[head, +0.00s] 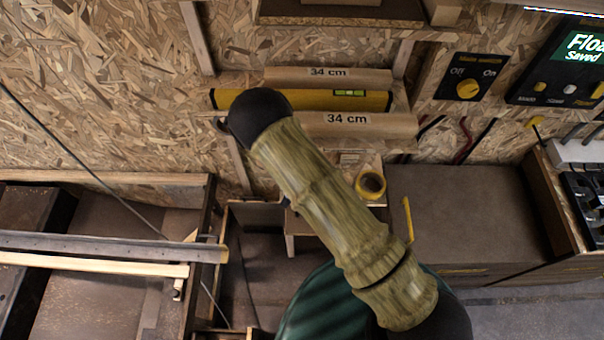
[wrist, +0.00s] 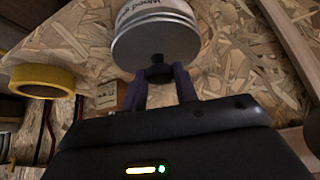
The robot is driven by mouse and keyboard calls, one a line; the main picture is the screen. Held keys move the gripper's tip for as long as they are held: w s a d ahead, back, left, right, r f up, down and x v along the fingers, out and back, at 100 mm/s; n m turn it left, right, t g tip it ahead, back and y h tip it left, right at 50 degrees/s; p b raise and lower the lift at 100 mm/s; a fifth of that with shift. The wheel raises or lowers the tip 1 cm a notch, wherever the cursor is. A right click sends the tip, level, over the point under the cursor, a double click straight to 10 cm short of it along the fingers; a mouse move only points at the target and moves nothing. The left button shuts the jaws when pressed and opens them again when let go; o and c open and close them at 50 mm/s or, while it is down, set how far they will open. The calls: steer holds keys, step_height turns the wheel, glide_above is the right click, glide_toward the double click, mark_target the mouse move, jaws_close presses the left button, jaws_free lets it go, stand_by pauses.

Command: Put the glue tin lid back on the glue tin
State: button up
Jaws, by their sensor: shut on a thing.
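In the wrist view, my gripper (wrist: 164,82) has its two purple fingers shut on the small dark knob of the glue tin lid (wrist: 140,52). The lid is a round silver disc, and its knob side faces my gripper. The glue tin (wrist: 150,14), silver with a pale label reading "Wood", is directly beyond the lid and in line with it. The picture does not show clearly whether the lid is seated on the tin or just short of it. The tin's far end is cut off by the frame. In the head view my arm hides the gripper, lid and tin.
A yellow tape roll (head: 370,184) lies on a small wooden stand behind my arm; it also shows in the wrist view (wrist: 42,80). A yellow level (head: 300,99) rests on the wall rack. A brown bench top (head: 460,215) at right is mostly clear.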

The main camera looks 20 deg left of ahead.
steer(key=shift+w, duration=0.1)
steer(key=o, duration=0.9)
steer(key=shift+d, duration=0.1)
steer(key=shift+o, duration=0.7)
steer(key=shift+s+a, duration=0.3)
steer(key=shift+a, duration=0.05)
steer(key=shift+s+d+r, duration=0.15)
steer(key=shift+r, duration=0.2)
steer(key=shift+s+d+r, duration=0.1)
steer(key=shift+r, duration=0.25)
steer(key=b+v, duration=0.1)
steer(key=v, duration=1.5)
steer(key=shift+a, duration=0.2)
steer(key=shift+s, duration=0.1)
